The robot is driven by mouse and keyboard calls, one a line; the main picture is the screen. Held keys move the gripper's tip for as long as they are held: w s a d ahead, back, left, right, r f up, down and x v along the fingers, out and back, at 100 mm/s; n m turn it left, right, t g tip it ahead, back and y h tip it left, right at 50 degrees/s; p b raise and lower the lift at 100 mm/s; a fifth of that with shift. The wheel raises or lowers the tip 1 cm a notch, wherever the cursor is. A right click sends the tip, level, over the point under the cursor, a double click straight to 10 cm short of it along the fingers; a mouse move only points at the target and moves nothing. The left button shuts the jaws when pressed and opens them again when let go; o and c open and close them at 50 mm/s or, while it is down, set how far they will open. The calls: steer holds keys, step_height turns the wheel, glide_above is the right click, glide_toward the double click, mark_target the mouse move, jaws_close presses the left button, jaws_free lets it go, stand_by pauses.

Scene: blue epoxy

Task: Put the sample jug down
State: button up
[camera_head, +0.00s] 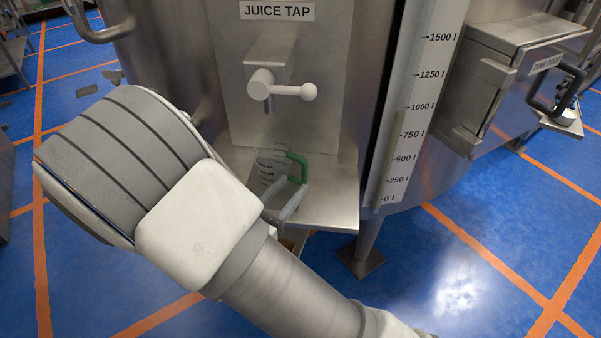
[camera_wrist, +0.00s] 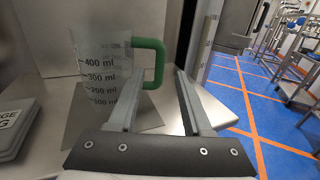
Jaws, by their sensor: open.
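The sample jug (camera_wrist: 97,72) is clear, with black millilitre marks and a green handle (camera_wrist: 160,62). It stands upright on the metal shelf (camera_head: 335,203) under the juice tap (camera_head: 268,86). In the head view the jug (camera_head: 268,160) is partly hidden behind my gripper and arm. My gripper (camera_wrist: 157,87) is open. Its two fingers point at the handle, which shows between and just beyond the fingertips in the wrist view. I cannot tell whether a finger touches the handle. In the head view my gripper (camera_head: 290,197) is at the jug's near side.
A steel panel labelled JUICE TAP (camera_head: 276,11) rises behind the shelf. A level gauge (camera_head: 415,110) and a tank door box (camera_head: 510,75) are to the right. A grey labelled object (camera_wrist: 15,125) lies left of the jug.

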steer(key=v, duration=0.5)
steer(key=s+d+r+m+g, duration=0.3)
steer(key=d+m+g, duration=0.4)
steer(key=d+m, duration=0.15)
steer(key=s+d+r+m+g, duration=0.3)
steer(key=s+d+m+g, duration=0.1)
steer(key=d+m+g, duration=0.4)
steer(key=s+d+r+m+t+y, duration=0.1)
steer(key=s+r+m+t+y, duration=0.4)
steer(key=r+m+y, duration=0.4)
steer(key=r+m, duration=0.1)
steer(key=m, duration=0.3)
steer(key=shift+d+r, duration=0.25)
steer(key=shift+d, duration=0.15)
steer(key=shift+s, duration=0.1)
step_height(320, 180, up, 10)
steer(key=p, duration=1)
steer(key=shift+p, duration=0.3)
